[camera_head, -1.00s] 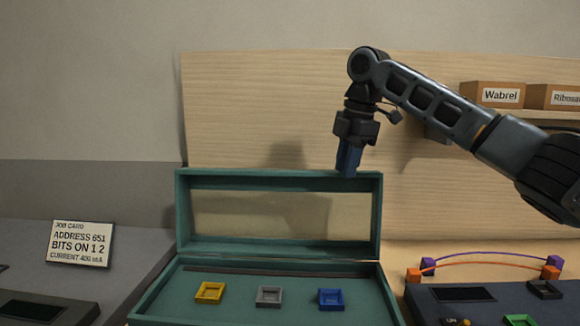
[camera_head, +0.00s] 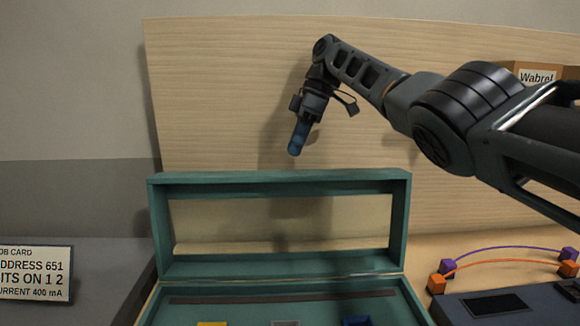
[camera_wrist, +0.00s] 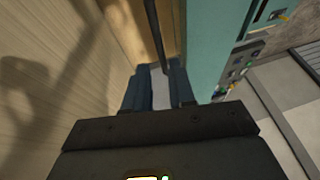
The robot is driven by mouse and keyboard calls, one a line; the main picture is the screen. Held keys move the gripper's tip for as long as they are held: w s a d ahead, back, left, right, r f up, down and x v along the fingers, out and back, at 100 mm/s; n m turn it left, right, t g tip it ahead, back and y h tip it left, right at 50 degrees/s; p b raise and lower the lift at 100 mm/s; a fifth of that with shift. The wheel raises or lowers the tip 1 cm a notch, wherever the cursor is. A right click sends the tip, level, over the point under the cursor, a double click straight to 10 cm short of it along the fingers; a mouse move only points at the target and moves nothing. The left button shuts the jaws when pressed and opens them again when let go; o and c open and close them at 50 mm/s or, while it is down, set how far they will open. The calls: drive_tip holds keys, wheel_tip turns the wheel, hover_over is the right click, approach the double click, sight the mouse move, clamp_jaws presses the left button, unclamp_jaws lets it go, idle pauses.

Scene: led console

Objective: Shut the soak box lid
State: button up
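The soak box (camera_head: 300,313) is a teal open-topped box at the bottom of the head view. Its lid (camera_head: 280,178), a teal frame with a clear window, stands upright at the box's back edge, open. My gripper (camera_head: 296,151) points down above the lid's top rim in the head view, apart from it in the picture; whether it is behind the lid is hard to tell.
Yellow (camera_head: 212,323), grey and blue trays sit inside the box, partly cut off. A job card (camera_head: 35,273) stands at left. A dark console (camera_head: 500,303) with orange and purple blocks is at right. A wooden panel (camera_head: 220,100) rises behind the box.

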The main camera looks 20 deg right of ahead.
drive_tip(key=p+x, duration=0.1)
drive_tip(key=x, duration=0.5)
drive_tip(key=shift+a+f, duration=0.15)
drive_tip(key=shift+f, duration=0.25)
drive_tip(key=shift+c, duration=0.2)
clamp_jaws()
